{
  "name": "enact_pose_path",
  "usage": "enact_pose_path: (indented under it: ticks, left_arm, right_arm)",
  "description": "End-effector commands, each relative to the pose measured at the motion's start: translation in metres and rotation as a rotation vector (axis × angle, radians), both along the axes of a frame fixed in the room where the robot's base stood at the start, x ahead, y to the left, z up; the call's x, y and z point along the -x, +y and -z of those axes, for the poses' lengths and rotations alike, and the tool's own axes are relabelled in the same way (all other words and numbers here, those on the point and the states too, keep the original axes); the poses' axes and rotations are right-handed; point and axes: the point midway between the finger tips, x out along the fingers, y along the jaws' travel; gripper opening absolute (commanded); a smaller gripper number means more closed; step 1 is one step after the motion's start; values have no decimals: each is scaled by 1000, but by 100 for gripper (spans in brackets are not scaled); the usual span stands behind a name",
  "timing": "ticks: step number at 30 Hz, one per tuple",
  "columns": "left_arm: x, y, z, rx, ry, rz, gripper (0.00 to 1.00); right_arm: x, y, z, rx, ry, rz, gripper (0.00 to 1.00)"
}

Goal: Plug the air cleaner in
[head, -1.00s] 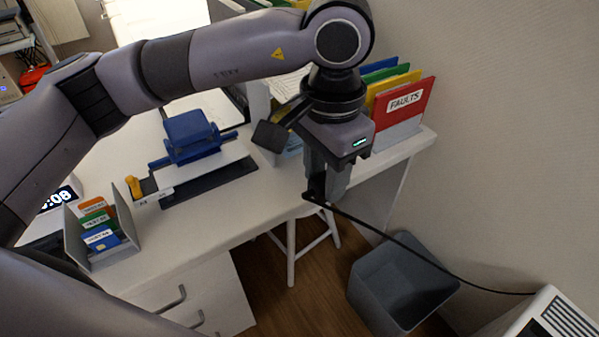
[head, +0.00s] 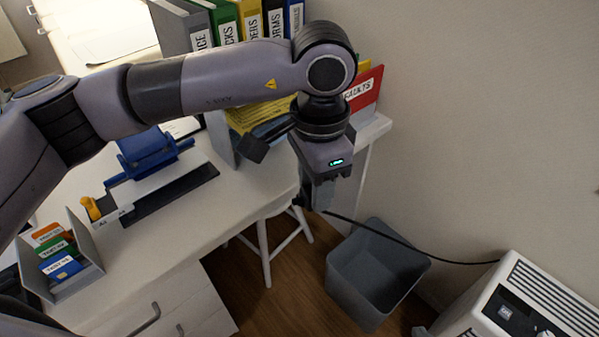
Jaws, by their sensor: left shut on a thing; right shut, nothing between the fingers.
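The air cleaner (head: 520,305) is a white box with a slatted top grille and a dark control panel, at the lower right. Its black cord (head: 400,246) runs left from it, in front of the wall, up to my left gripper (head: 316,203). My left gripper points down past the desk's right end and is shut on the dark plug end of the cord. The plug is mostly hidden by the fingers, so its prongs cannot be made out. No wall socket shows. My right gripper is not in view.
A grey bin (head: 375,275) stands on the wooden floor below the cord. A white stool (head: 268,245) is partly under the desk (head: 175,235). The desk holds a paper trimmer (head: 170,190), a card holder (head: 75,265) and binders (head: 225,25). The wall at the right is bare.

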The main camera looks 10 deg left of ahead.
Motion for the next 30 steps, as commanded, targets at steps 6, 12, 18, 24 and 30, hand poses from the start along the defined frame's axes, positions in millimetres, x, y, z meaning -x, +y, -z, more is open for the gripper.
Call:
enact_pose_path:
  ticks: [6, 12, 18, 24, 30]
  left_arm:
    - [-3, -6, 7, 0, -1, 56, 11]
    - [-2, -6, 7, 0, -1, 57, 11]
    - [-2, -2, 2, 1, -2, 30, 11]
    - [1, 18, -19, 1, -3, -126, 11]
    - [7, 48, -49, 2, -4, -357, 11]
  right_arm:
    - [0, 0, 0, 0, 0, 0, 0]
    - [0, 0, 0, 0, 0, 0, 0]
    - [0, 0, 0, 0, 0, 0, 0]
    - [0, 0, 0, 0, 0, 0, 0]
    - [0, 0, 0, 0, 0, 0, 0]
